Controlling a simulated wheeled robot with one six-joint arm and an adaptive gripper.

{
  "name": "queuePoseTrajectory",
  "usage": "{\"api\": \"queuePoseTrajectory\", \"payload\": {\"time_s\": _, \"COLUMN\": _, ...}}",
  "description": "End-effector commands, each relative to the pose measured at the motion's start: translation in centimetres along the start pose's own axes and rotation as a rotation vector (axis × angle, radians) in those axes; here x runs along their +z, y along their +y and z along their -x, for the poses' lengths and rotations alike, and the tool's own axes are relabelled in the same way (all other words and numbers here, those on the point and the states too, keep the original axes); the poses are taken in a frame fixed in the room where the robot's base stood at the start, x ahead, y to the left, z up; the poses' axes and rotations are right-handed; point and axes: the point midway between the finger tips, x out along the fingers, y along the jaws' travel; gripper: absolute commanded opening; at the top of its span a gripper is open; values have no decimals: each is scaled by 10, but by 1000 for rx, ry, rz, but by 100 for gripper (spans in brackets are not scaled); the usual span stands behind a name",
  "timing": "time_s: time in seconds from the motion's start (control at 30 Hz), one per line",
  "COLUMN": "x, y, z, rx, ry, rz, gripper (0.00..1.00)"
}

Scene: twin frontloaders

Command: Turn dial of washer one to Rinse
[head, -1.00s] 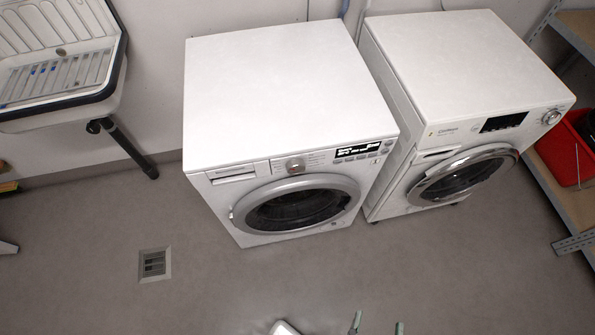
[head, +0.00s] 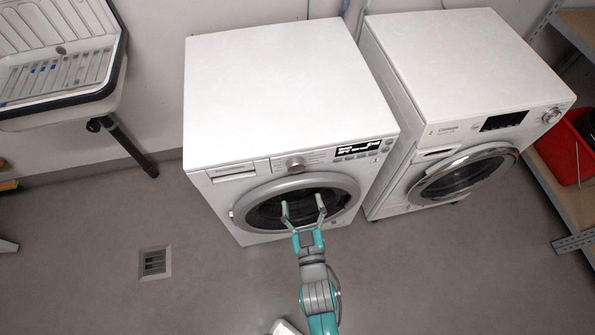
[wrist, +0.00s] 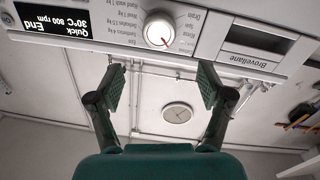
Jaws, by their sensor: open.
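Two white front-loading washers stand side by side. The left washer (head: 270,95) has a small mark like "1" on its front. Its round dial (head: 295,164) sits between the drawer and the display; the dial also shows in the wrist view (wrist: 158,31). A red line on the dial points toward the lower right of the upside-down wrist view. The display (wrist: 52,22) reads Quick, 30°C, 800 rpm, End. My gripper (head: 303,207) is open and empty before the left washer's door, apart from the dial.
The right washer (head: 460,65) stands close beside it. A sink (head: 60,75) is at the left, a shelf (head: 560,190) with a red bin (head: 570,150) at the right. A drain grate (head: 154,263) lies flush in the clear floor.

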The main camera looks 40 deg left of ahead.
Motion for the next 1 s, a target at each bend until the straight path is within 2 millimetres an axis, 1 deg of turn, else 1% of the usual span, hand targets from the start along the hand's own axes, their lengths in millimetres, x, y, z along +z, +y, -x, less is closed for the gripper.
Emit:
{"api": "queuePoseTrajectory", "payload": {"time_s": 0.3, "x": -1, "y": 1, "z": -53, "rx": 2, "ry": 1, "rz": -1, "gripper": 79}}
{"api": "queuePoseTrajectory", "payload": {"time_s": 0.5, "x": 0, "y": 1, "z": -80, "rx": 2, "ry": 0, "rz": -2, "gripper": 79}}
{"api": "queuePoseTrajectory", "payload": {"time_s": 0.7, "x": 0, "y": 1, "z": -94, "rx": 2, "ry": -1, "rz": -2, "gripper": 79}}
{"api": "queuePoseTrajectory", "payload": {"time_s": 1.0, "x": 0, "y": 1, "z": -96, "rx": 2, "ry": -1, "rz": -2, "gripper": 79}}
